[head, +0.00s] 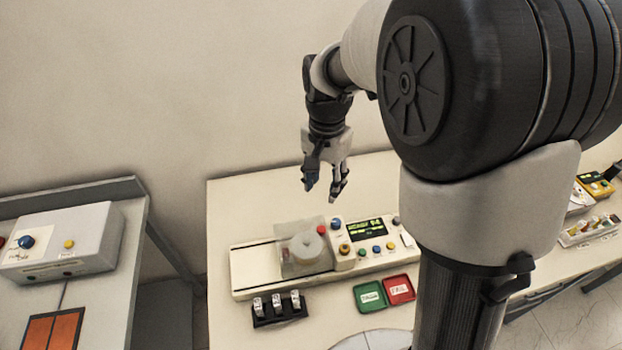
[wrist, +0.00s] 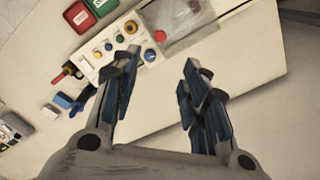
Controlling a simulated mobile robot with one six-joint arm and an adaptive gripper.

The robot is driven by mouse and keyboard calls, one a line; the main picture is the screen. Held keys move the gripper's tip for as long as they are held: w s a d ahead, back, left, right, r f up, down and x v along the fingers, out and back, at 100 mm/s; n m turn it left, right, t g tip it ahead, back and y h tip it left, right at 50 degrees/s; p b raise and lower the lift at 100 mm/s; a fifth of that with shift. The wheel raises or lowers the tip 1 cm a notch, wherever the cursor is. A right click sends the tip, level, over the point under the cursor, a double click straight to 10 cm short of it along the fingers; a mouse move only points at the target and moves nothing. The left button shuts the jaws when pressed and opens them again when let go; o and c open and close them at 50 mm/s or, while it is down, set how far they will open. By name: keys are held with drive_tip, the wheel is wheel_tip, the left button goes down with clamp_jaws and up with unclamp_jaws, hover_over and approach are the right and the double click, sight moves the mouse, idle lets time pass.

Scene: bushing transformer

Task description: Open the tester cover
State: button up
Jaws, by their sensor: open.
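The tester (head: 340,240) is a long pale box on the table with a display, several coloured knobs and a rail on its left. Its clear cover (head: 288,268) sits left of the panel, over or around a round white part (head: 306,247). The cover looks closed, but its see-through walls make this hard to tell. In the wrist view the cover (wrist: 190,38) is at the top, beyond my fingertips. My gripper (head: 325,186) is open and empty, above and behind the tester. Its two fingers (wrist: 160,72) are spread in the wrist view, apart from the cover.
A rack with several small metal parts (head: 278,310) stands in front of the tester. A green tray (head: 369,297) and a red tray (head: 399,289) lie to its right. Another bench with a control box (head: 62,243) stands at left. The table behind the tester is clear.

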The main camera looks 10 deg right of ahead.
sight(321, 228)
wheel_tip(321, 228, down, 17)
drive_tip(key=shift+f+b, duration=0.1)
drive_tip(key=shift+b, duration=0.95)
drive_tip(key=shift+c, duration=0.2)
clamp_jaws()
